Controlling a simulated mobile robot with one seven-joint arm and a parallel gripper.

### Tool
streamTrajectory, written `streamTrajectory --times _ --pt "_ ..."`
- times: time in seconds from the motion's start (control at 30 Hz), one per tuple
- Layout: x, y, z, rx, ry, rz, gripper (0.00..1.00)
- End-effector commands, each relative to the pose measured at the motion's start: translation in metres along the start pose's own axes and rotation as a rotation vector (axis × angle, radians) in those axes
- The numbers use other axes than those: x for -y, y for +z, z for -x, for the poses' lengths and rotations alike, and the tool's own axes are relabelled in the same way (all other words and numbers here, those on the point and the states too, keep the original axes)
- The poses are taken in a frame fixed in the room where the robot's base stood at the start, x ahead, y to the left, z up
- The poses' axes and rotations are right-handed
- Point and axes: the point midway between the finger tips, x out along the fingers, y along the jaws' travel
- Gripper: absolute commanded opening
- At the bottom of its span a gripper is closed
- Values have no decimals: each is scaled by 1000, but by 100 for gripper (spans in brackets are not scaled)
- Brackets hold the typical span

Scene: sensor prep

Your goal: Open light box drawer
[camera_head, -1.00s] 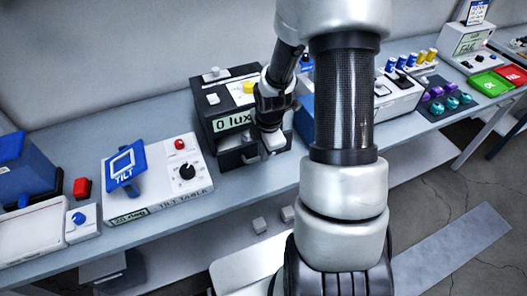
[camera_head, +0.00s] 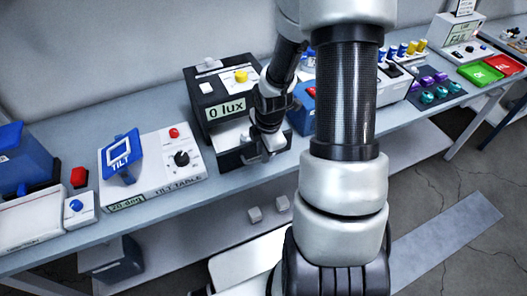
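The light box (camera_head: 198,93) is a dark box on the bench with a "0 lux" display, a yellow button and white parts on top. Its drawer (camera_head: 229,158) sticks out at the front below the display, and a pale inside surface shows. My gripper (camera_head: 262,155) is at the drawer's front, right of its middle, pointing down. The fingertips are small and partly merged with the drawer front, so I cannot tell whether they are closed on a handle.
The tilt table (camera_head: 160,185) stands to the left, with a blue tilted plate. A blue bin (camera_head: 300,118) is close on the right, partly behind my arm. Small grey cubes (camera_head: 255,215) lie on the lower shelf.

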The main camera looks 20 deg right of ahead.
Motion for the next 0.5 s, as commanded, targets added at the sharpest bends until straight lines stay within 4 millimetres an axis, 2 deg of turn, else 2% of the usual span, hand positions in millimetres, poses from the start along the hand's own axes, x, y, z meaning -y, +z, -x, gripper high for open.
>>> streamTrajectory --times 0.13,0.27,0.5 --pt "0 0 4 0 0 0 17" --pt "-1 1 20 1 3 -1 17" --pt "-2 2 78 3 4 -3 17"
